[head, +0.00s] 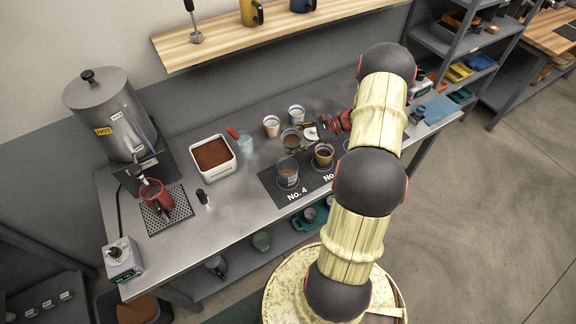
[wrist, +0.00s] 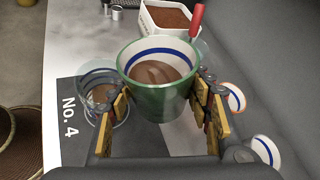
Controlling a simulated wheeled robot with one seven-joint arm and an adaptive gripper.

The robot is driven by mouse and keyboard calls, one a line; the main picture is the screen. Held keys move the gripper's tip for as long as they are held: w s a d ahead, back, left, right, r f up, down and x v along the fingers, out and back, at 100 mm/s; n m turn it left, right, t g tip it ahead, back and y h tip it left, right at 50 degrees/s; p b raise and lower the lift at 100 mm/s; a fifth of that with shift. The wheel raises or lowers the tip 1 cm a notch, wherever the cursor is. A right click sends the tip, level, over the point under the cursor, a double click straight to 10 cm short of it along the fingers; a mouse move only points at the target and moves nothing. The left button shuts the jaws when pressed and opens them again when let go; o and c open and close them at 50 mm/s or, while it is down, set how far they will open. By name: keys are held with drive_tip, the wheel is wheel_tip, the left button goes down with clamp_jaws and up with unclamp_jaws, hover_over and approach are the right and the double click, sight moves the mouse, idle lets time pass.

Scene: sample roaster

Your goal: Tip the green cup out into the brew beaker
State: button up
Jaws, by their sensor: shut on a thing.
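The green cup (wrist: 158,98) has a white inside with a blue band and holds brown contents. My gripper (wrist: 161,92) is shut on it, one finger on each side, and holds it nearly upright. In the head view the green cup (head: 291,141) shows small, left of my gripper (head: 308,129). A glass beaker (wrist: 103,103) with brown contents stands lower left of the cup, partly behind a finger. In the head view this beaker (head: 288,174) stands on the dark mat by "No. 4". The cup is apart from the beaker's mouth.
A white tub of brown grounds (head: 212,178) and a glass with a red-handled tool (head: 245,146) stand left. Two pale cups (head: 271,127) (head: 297,113) stand behind. A yellowish cup (head: 323,158) stands right of the beaker on the mat (head: 268,183). A red mug (head: 157,197) sits under the urn.

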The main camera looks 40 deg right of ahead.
sight(290, 143)
drive_tip(key=shift+s+a+r+n+t+h+b, duration=0.3)
drive_tip(key=shift+s+a+r+n+h+b, duration=0.1)
drive_tip(key=shift+a+r+n+h, duration=0.15)
drive_tip(key=shift+s+a, duration=0.1)
drive_tip(key=shift+a, duration=0.05)
drive_tip(key=shift+s+a+r+n+h+b, duration=0.15)
drive_tip(key=shift+a+n+h+b, duration=0.1)
drive_tip(key=shift+b, duration=0.15)
drive_tip(key=shift+r+t, duration=0.1)
drive_tip(key=shift+t, duration=0.2)
drive_tip(key=shift+s+a+r+n+t+h+b, duration=0.2)
drive_tip(key=shift+r+n+t+h+b, duration=0.15)
drive_tip(key=shift+n+h+b, duration=0.45)
drive_tip(key=shift+f+n+b, duration=0.25)
drive_tip(key=shift+n+b, duration=0.05)
drive_tip(key=shift+b, duration=1.4)
idle(1.2)
drive_tip(key=shift+a+r+n+t+h+b, duration=0.1)
drive_tip(key=shift+r+n+t+h+b, duration=0.4)
drive_tip(key=shift+b, duration=0.6)
idle(1.8)
